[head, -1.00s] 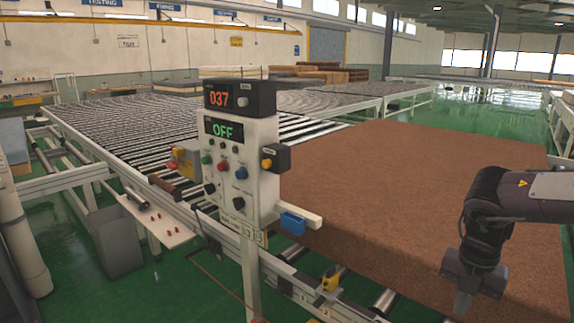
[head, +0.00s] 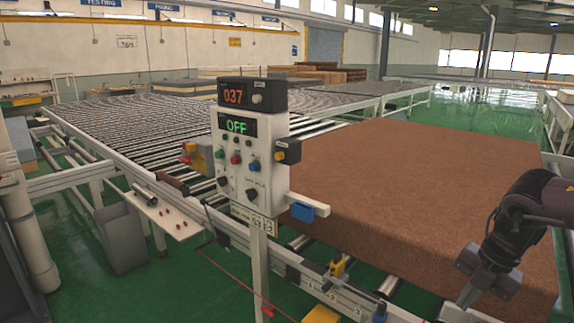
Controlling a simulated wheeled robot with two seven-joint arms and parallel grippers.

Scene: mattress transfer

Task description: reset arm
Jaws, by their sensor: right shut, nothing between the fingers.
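My right gripper (head: 468,296) is at the lower right of the head view, shut and empty, pointing down over the front part of the brown mattress (head: 400,190). From this angle I cannot tell whether it touches the mattress. The mattress lies flat on the roller conveyor. My left gripper is not in view. A control panel (head: 249,165) stands upright on a post left of the mattress. Its displays read 037 and OFF.
The roller conveyor (head: 130,135) stretches away behind the panel. Its front rail (head: 275,262) runs along the near side. A grey bin (head: 121,238) stands on the green floor at the left. Stacked brown boards (head: 320,74) lie at the back.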

